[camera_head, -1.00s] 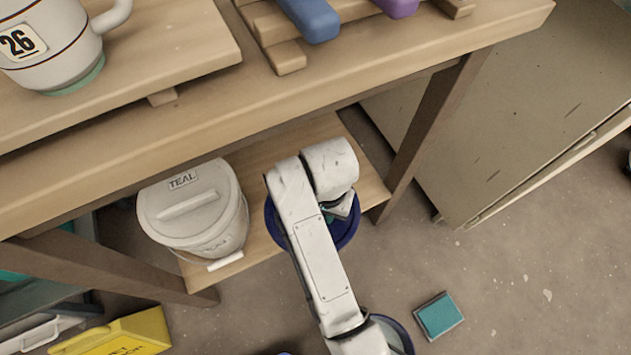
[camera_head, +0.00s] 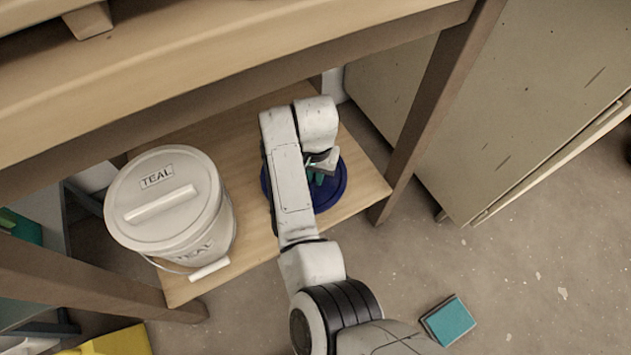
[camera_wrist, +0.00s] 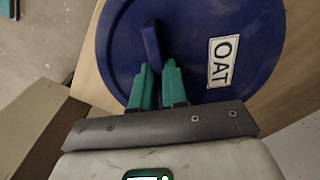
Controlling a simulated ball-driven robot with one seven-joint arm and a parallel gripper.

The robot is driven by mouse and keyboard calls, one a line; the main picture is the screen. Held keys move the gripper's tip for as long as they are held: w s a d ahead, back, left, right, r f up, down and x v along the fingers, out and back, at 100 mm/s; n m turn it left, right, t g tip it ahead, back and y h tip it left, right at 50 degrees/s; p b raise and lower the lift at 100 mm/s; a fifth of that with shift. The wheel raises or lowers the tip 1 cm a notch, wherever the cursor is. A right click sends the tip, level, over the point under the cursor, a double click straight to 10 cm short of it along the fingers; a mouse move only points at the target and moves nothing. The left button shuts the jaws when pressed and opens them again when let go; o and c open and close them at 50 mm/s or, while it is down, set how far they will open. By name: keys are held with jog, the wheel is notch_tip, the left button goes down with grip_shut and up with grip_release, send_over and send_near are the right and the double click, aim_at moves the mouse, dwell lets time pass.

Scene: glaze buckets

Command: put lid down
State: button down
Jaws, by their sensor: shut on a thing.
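The blue lid (camera_head: 334,192) is over the low wooden shelf, right of the teal bucket; whether it touches the shelf I cannot tell. In the wrist view the lid (camera_wrist: 195,35) fills the top, with a white OAT label (camera_wrist: 221,61) and an upright blue handle bar (camera_wrist: 151,42). My gripper (camera_wrist: 154,72) has its green fingers shut on that handle bar. In the head view my gripper (camera_head: 318,173) is partly hidden by my own arm, which also covers the left part of the lid.
A white bucket (camera_head: 172,212) with a TEAL-labelled lid stands on the shelf (camera_head: 262,262) at left. The bench top (camera_head: 210,55) overhangs the shelf, with a leg (camera_head: 428,120) at right. A cabinet (camera_head: 540,110) and a teal sponge (camera_head: 449,321) lie further right.

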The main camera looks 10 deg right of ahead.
jog(key=shift+s+f+b, duration=0.1)
jog(key=shift+f+b, duration=0.2)
jog(key=shift+f, duration=0.95)
jog(key=shift+f, duration=0.1)
jog(key=c, duration=1.1)
grip_release()
jog(key=shift+c, duration=0.2)
notch_tip(320, 180, up, 12)
jog(key=p, duration=0.5)
jog(key=shift+p, duration=0.35)
